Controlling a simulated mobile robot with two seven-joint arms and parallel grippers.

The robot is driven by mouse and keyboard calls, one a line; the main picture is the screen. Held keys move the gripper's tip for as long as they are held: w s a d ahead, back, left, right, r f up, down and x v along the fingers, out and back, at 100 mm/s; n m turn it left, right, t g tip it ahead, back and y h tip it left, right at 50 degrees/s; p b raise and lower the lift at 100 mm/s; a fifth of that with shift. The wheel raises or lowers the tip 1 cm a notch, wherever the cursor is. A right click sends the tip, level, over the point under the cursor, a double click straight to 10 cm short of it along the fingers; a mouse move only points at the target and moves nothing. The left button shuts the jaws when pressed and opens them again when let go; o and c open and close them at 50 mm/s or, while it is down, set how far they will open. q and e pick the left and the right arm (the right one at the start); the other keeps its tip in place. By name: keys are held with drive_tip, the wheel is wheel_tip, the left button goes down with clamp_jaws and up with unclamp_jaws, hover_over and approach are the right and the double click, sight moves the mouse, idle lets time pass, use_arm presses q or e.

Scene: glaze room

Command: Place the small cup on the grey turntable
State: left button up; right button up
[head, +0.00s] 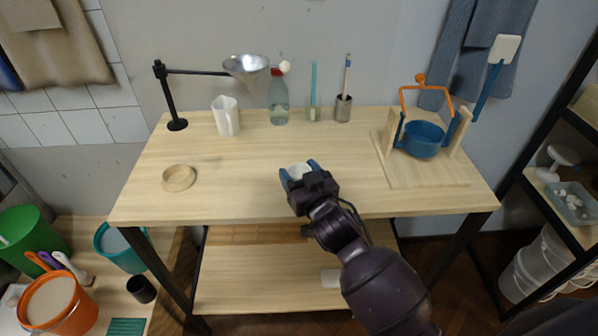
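A small white cup (299,171) is at the front middle of the wooden table. My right gripper (300,170) reaches over the table's front edge, with one blue fingertip on each side of the cup. The cup fills most of the gap; I cannot tell whether the fingers press on it or whether it is off the tabletop. The gripper hides its near side. No grey turntable is clear on the table. A pale round-topped stand (563,154) is on the right shelf; I cannot tell whether it is the turntable. My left gripper is not in view.
On the table (240,200) are a shallow wooden ring (179,178), a white jug (226,116), a lamp-like stand (171,105), a bottle (279,103), a tool holder (343,108) and a blue pot (424,139) in a wooden frame.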

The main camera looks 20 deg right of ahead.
drive_tip(key=o, duration=0.4)
drive_tip(key=shift+r, duration=0.2)
drive_tip(key=shift+s+f, duration=0.1)
drive_tip(key=shift+s, duration=0.3)
drive_tip(key=s+d, duration=0.1)
drive_tip(key=s, duration=1)
drive_tip(key=shift+d+p, duration=0.15)
drive_tip(key=shift+p, duration=0.15)
